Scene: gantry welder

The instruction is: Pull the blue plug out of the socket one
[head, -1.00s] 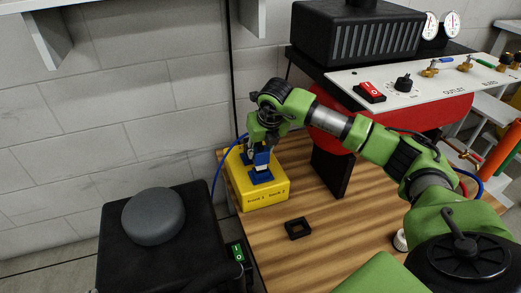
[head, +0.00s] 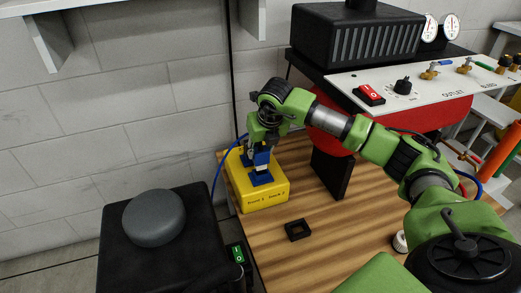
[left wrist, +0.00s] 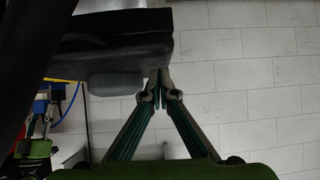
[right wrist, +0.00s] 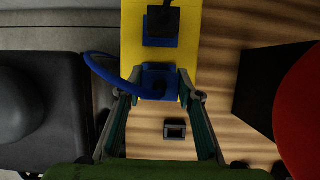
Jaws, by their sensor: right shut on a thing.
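The yellow socket box (head: 262,197) stands on the wooden table, with two blue socket faces on top. My right gripper (head: 261,147) is over it, shut on the blue plug (head: 261,158). In the right wrist view, the right fingertips (right wrist: 158,82) are either side of the blue plug (right wrist: 157,83), whose blue cable (right wrist: 97,68) loops left. The plug is upright at the nearer socket face; the fingers partly hide it and I cannot tell how deep it sits. A black plug (right wrist: 163,20) is at the other face. My left gripper (left wrist: 158,88) is shut and empty, near the wall.
A black square ring (head: 297,229) lies on the table in front of the box. A black cabinet (head: 115,245) with a grey round top (head: 153,217) stands left. A black upright panel (head: 331,174) and a red part (head: 440,122) are to the right.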

